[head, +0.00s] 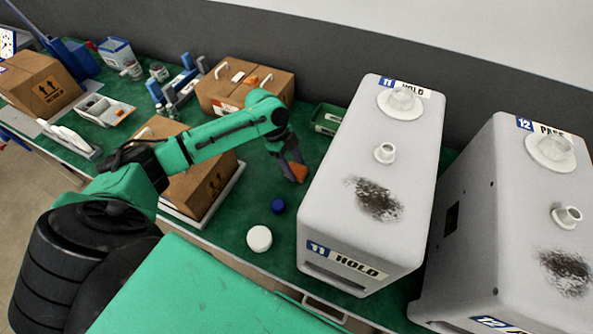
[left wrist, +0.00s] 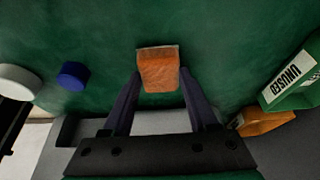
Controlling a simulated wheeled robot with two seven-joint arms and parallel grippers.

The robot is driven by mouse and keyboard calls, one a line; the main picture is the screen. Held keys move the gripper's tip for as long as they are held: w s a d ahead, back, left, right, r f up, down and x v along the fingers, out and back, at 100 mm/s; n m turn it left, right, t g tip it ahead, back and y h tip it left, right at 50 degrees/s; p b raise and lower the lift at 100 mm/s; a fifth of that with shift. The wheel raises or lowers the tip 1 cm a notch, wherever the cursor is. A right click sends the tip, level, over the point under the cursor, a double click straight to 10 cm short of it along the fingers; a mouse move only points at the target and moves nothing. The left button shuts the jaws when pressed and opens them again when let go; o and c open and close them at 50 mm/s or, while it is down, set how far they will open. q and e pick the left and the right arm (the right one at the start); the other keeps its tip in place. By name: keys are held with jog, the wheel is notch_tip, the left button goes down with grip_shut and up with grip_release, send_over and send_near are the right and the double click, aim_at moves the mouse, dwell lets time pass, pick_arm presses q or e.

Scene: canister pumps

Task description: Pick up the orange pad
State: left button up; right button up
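The orange pad (head: 299,172) is a small block on the green mat. It also shows in the left wrist view (left wrist: 158,69), roughly square to my gripper. My left gripper (head: 290,170) reaches down over it from the left. In the left wrist view its two dark fingers (left wrist: 159,80) stand apart, one tip close to each side of the pad. Narrow gaps show beside the pad's near end, so the gripper looks open around it; contact at the tips is hard to tell. My right gripper is not in view.
A blue cap (head: 278,205) and a white disc (head: 259,238) lie close by. A grey canister pump (head: 372,185) stands just right of the pad. A green bin (head: 328,118) is behind, and a carton (head: 245,85) stands back left.

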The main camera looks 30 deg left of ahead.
aim_at(294, 168)
pick_arm(q)
jog(key=shift+c, duration=0.8)
notch_tip(294, 168, up, 20)
jog(key=b, duration=0.1)
jog(key=shift+b, duration=0.3)
jog(key=o, duration=0.7)
jog(key=c, duration=0.5)
jog(key=shift+c, duration=0.3)
